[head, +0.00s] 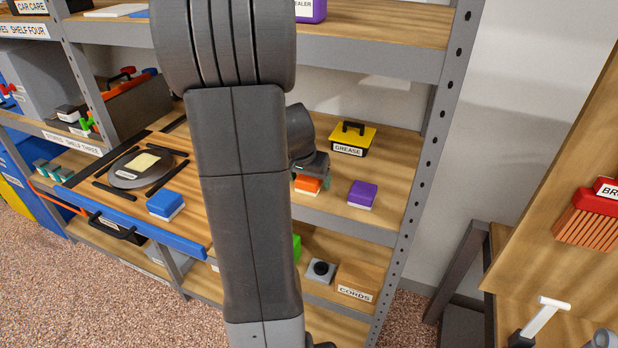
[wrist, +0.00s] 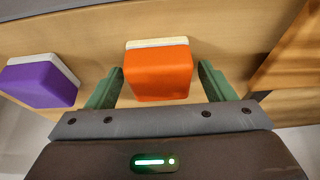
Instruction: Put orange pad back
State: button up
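The orange pad (wrist: 158,72), a block with an orange top and a white base, sits on the wooden shelf. In the head view the orange pad (head: 308,184) shows just below my gripper (head: 312,170), partly hidden by it. In the wrist view my gripper (wrist: 158,85) is open, with one green finger on each side of the pad. Gaps show between the fingers and the pad. My arm hides part of the shelf in the head view.
A purple pad (head: 362,194) sits beside the orange one and also shows in the wrist view (wrist: 40,82). A yellow GREASE box (head: 352,139) stands behind. A blue pad (head: 166,205) and a round grey disc (head: 142,168) are on the blue-edged board (head: 150,228) to the left.

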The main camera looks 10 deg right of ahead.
jog(key=shift+r, duration=0.15)
jog(key=shift+r+p, duration=0.2)
jog(key=shift+p, duration=0.1)
jog(key=v, duration=1.1)
jog(key=shift+s+r, duration=0.15)
jog(key=shift+r, duration=0.15)
jog(key=shift+a, duration=0.1)
dwell(0.6)
